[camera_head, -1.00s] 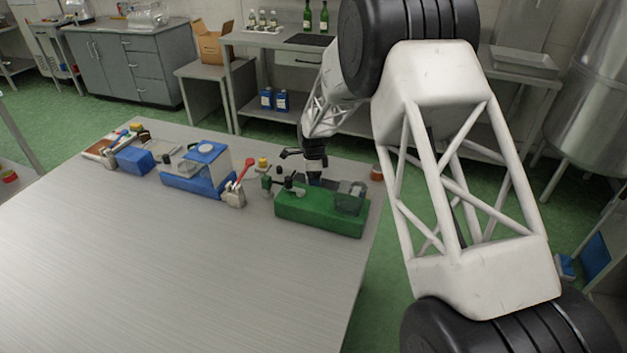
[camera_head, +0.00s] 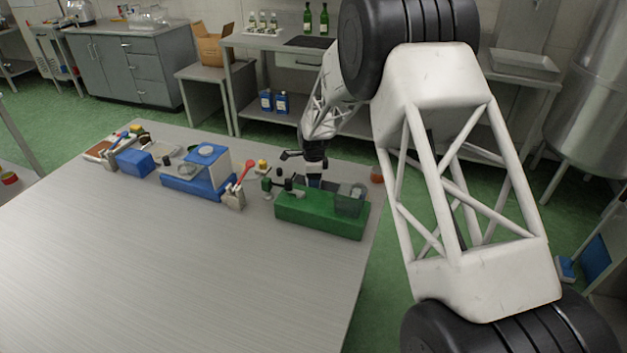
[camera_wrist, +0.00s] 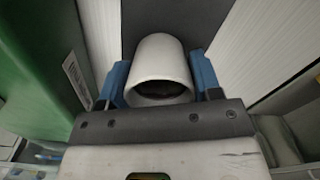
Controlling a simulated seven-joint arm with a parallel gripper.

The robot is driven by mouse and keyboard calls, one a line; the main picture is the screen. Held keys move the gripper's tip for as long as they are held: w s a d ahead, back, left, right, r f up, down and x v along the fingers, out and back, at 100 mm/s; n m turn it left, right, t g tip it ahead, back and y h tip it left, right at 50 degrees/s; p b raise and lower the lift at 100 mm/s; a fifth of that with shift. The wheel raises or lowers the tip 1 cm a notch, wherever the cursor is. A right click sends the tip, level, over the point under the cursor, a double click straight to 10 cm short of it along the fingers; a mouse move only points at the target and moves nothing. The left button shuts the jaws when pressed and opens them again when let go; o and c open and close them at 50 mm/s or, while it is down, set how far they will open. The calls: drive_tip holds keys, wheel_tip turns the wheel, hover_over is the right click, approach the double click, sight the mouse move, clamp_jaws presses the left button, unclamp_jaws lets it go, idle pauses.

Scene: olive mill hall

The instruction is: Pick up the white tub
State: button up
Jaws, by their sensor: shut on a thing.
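The white tub (camera_wrist: 160,58) is in the wrist view, a smooth pale cylinder with its dark open end toward the camera. My gripper (camera_wrist: 160,76) has a blue finger on each side of the tub and is shut on it. In the head view my gripper (camera_head: 314,181) is low behind the green machine at the far right part of the table. The tub is hidden from the head view there. I cannot tell whether the tub touches the table.
The green machine (camera_head: 318,213) stands close beside my gripper and fills the left of the wrist view (camera_wrist: 40,60). A blue and white device (camera_head: 200,180), a holder with a red spoon (camera_head: 235,195) and a blue box (camera_head: 135,161) stand to the left. The front of the table (camera_head: 180,270) is clear.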

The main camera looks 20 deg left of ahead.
drive_tip(key=shift+r, duration=0.3)
wheel_tip(320, 180, up, 9)
idle(1.5)
drive_tip(key=shift+r, duration=0.2)
drive_tip(key=shift+s, duration=0.1)
idle(0.8)
drive_tip(key=s+d+n, duration=0.1)
drive_tip(key=s+n, duration=0.2)
drive_tip(key=n, duration=0.1)
drive_tip(key=s+d+r+n, duration=0.1)
drive_tip(key=s+n, duration=0.2)
drive_tip(key=n, duration=0.1)
drive_tip(key=s+d+n, duration=0.1)
drive_tip(key=s+n, duration=0.2)
drive_tip(key=n, duration=0.2)
drive_tip(key=shift+s+r, duration=0.15)
drive_tip(key=shift+s, duration=0.1)
drive_tip(key=shift+s+d+n, duration=0.2)
drive_tip(key=shift+s+n, duration=0.35)
drive_tip(key=shift+n, duration=0.3)
drive_tip(key=shift+s+d+n, duration=0.25)
drive_tip(key=shift+s+n, duration=0.35)
drive_tip(key=shift+n, duration=0.2)
drive_tip(key=shift+s+d+n, duration=0.2)
drive_tip(key=shift+s+n, duration=0.35)
drive_tip(key=shift+n, duration=0.3)
